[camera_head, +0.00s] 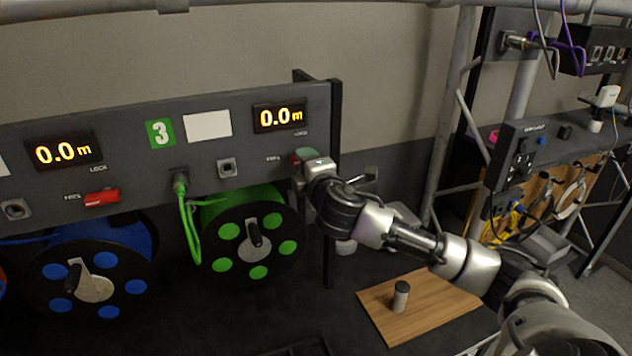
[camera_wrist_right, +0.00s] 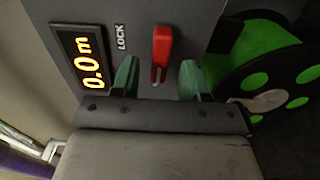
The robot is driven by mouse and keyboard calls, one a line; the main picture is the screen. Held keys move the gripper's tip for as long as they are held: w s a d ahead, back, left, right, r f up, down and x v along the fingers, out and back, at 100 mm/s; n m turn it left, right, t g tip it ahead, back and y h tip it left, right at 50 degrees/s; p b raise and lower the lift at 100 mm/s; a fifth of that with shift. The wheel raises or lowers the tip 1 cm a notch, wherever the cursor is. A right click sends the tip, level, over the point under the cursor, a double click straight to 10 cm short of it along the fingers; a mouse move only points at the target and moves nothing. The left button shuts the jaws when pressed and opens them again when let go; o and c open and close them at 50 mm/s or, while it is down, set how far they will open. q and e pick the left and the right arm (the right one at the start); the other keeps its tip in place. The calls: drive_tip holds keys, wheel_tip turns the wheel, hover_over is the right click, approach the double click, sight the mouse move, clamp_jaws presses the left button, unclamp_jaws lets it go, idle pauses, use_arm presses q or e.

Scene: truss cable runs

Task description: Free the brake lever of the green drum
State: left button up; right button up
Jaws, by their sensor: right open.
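The green drum (camera_head: 258,263) hangs below the grey panel, under the number 3 plate. Its brake lever is red (camera_wrist_right: 162,48) and stands out from the panel beside the word LOCK in the right wrist view. In the head view the lever is mostly hidden by my right gripper (camera_head: 303,155). In the right wrist view my right gripper (camera_wrist_right: 159,68) is open, with one green-tipped finger on each side of the lever's near end. I cannot tell whether either finger touches it. My left gripper is in neither view.
The green drum's display (camera_head: 280,116) reads 0.0 m. A blue drum (camera_head: 95,270) with its own red lever (camera_head: 102,197) is to the left. A green cable (camera_head: 190,225) hangs from the panel. A wooden board (camera_head: 425,312) with a small dark cylinder (camera_head: 400,297) lies below my right arm.

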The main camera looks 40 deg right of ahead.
drive_tip(key=b+v, duration=0.3)
drive_tip(key=v, duration=0.5)
drive_tip(key=shift+s, duration=0.4)
drive_tip(key=shift+a+f, duration=0.1)
drive_tip(key=shift+a, duration=0.05)
